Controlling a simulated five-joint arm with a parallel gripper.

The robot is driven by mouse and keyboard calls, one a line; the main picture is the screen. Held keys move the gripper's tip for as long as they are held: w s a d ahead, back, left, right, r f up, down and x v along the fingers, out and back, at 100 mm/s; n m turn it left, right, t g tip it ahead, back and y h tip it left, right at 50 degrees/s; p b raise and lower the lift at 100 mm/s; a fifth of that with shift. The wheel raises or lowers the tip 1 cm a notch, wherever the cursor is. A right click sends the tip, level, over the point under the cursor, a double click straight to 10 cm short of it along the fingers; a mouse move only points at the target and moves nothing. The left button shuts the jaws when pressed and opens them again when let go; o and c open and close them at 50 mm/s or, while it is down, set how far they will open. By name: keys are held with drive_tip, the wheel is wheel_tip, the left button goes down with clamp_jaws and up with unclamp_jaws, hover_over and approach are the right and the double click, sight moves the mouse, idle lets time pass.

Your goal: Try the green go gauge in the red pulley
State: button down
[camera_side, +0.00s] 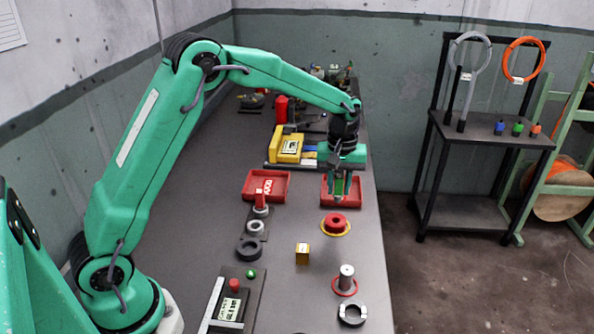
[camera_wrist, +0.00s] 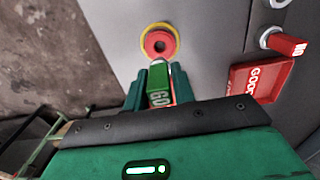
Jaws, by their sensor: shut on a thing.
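The red pulley (camera_side: 334,220) lies flat on a yellow ring on the bench, its centre hole facing up. It also shows in the wrist view (camera_wrist: 150,45), just ahead of my fingertips. My gripper (camera_side: 341,196) points down behind the pulley, in front of my arm's reach to the far tray. In the wrist view my gripper (camera_wrist: 158,75) is shut on the green go gauge (camera_wrist: 158,84), marked GO. The gauge appears apart from the pulley and not in its hole. Its lower end is hard to make out in the side view.
A red tray (camera_side: 326,203) lies below my gripper. Another red tray (camera_side: 250,197) with lettering is to its left. A red-topped gauge (camera_side: 260,195) stands near grey rings.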

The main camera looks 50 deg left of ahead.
sight(338, 201)
drive_tip(key=shift+f, duration=2.35)
drive_tip(key=shift+f, duration=1.8)
idle(2.8)
drive_tip(key=shift+r, duration=0.1)
